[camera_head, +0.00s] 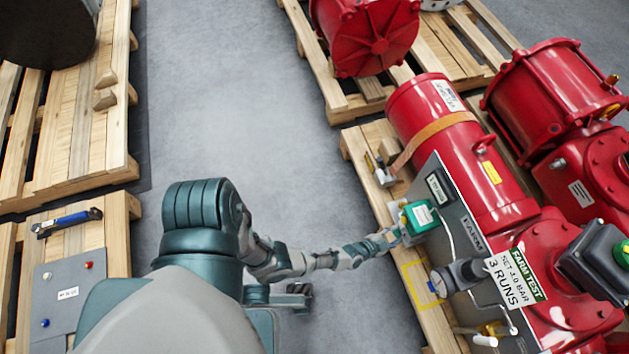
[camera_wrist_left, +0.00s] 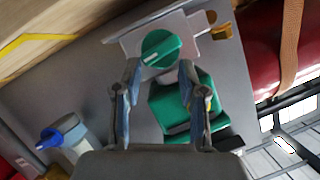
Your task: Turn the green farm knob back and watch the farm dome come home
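The green knob (camera_wrist_left: 162,48), round with a white pointer line, shows at the top of the left wrist view on a grey plate. My left gripper (camera_wrist_left: 160,70) is open, its two fingertips apart just in front of the knob's near edge. I cannot tell if they touch it. In the head view my left gripper (camera_head: 390,238) is at the left edge of the grey panel (camera_head: 452,225) labelled FARM, beside a green box (camera_head: 418,216); the knob is hard to make out there. A black housing with a green top (camera_head: 598,258) sits at the right edge; I cannot tell if this is the dome. My right gripper is not in view.
The green box (camera_wrist_left: 186,104) lies close under the right finger. A blue-tipped grey fitting (camera_wrist_left: 62,134) stands lower left. Red actuators (camera_head: 455,150) fill the right pallet (camera_head: 372,160). A sign (camera_head: 515,275) reads FARM TEST. Grey floor (camera_head: 240,100) is clear between pallets.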

